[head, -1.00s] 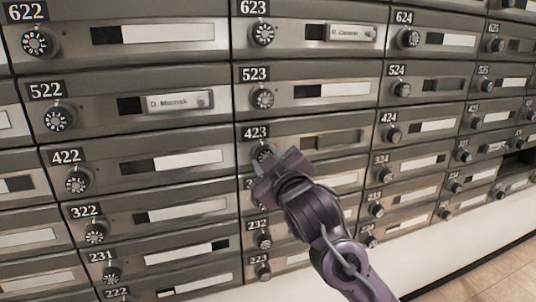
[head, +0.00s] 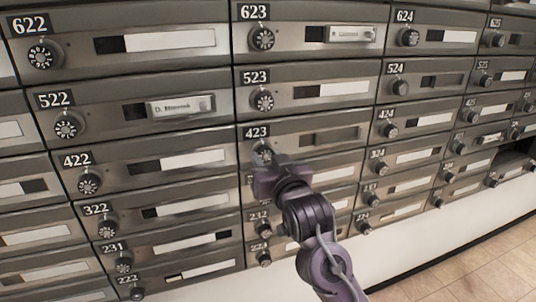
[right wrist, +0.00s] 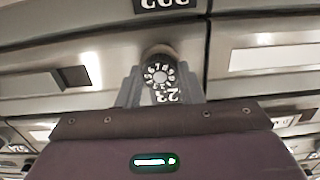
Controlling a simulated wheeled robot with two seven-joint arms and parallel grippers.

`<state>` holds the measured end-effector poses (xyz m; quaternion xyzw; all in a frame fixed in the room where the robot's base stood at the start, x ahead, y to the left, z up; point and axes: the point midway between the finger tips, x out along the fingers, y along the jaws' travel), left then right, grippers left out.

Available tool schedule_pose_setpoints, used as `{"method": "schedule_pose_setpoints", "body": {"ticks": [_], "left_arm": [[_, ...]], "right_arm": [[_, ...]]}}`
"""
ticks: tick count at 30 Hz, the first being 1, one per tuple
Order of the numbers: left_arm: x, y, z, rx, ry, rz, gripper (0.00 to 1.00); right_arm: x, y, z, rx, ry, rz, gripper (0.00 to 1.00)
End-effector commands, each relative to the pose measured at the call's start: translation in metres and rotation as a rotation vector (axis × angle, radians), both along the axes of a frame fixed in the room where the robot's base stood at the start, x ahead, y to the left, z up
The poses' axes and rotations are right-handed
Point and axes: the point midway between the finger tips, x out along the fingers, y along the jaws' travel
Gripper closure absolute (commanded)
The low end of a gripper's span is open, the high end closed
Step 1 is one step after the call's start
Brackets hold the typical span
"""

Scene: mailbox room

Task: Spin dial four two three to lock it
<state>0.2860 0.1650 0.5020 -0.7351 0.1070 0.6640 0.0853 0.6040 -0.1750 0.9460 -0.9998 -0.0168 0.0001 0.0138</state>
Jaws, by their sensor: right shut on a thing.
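The box labelled 423 (head: 335,134) is in the middle column of the head view, with its door closed. Its round dial (head: 262,153) sits just below the label, partly covered by my right gripper (head: 266,160). In the right wrist view, my right gripper (right wrist: 161,88) is shut on the dial (right wrist: 160,74), one finger on each side. The dial's white numbers show between the fingers. The label above it is cut off by the picture's top edge, so I cannot read it fully. My left gripper is not in view.
Rows of closed metal boxes with similar dials surround it: 523 (head: 335,97) above, 422 (head: 170,166) to the left, 424 (head: 425,121) to the right. My right gripper hides much of the box below. The tiled floor (head: 470,285) at lower right is clear.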

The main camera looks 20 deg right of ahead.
Motion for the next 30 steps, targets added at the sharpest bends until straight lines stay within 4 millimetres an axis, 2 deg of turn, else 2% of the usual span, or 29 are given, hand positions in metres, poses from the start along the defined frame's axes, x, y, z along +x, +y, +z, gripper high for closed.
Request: {"method": "schedule_pose_setpoints", "body": {"ticks": [6, 15, 16, 21, 30], "left_arm": [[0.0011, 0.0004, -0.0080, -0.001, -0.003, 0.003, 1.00], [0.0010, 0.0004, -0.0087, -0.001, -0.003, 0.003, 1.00], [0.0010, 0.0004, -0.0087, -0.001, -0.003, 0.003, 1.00], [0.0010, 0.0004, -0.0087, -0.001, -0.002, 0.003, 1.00], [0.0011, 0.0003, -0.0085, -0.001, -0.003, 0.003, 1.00]], "right_arm": [[0.0003, 0.0002, -0.0011, 0.020, 0.004, 0.000, 0.89], [0.0003, 0.0002, -0.0013, 0.020, 0.003, 0.001, 0.89], [0.0003, 0.0002, -0.0013, 0.020, 0.003, 0.001, 0.65], [0.0002, 0.0002, -0.0010, 0.020, 0.003, 0.001, 0.44], [-0.0021, 0.0001, -0.0005, 0.020, 0.002, 0.001, 0.44]]}}
